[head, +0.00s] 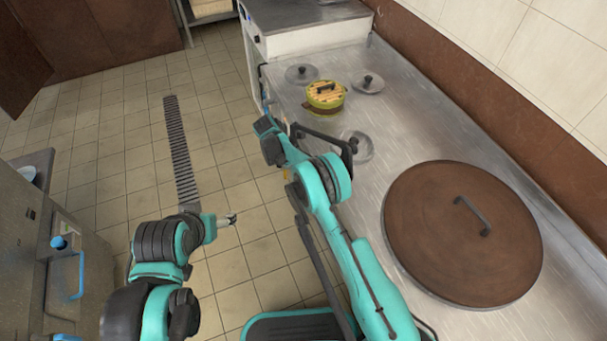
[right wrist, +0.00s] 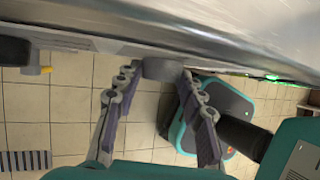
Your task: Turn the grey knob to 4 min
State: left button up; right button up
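The grey knob (right wrist: 163,69) is on the counter's front, just below its edge, in the right wrist view. No markings or pointer on it are legible. My right gripper (right wrist: 161,77) has one fingertip on each side of the knob, very close to it; whether they touch it I cannot tell. The knob and the right fingertips cannot be made out in the head view, where my right arm is beside the counter's front edge. My left gripper (head: 230,219) is over the floor at lower left, apart from the counter, with nothing visible in it.
The steel counter (head: 400,110) carries a large brown lid (head: 455,235), a bamboo steamer (head: 325,96) and several small metal lids (head: 368,83). Another dark knob (right wrist: 15,51) is at the left of the right wrist view. Tiled floor (head: 235,170) lies open left of the counter.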

jog(key=shift+o, duration=1.2)
jog(key=v, duration=1.2)
jog(key=shift+d, duration=0.1)
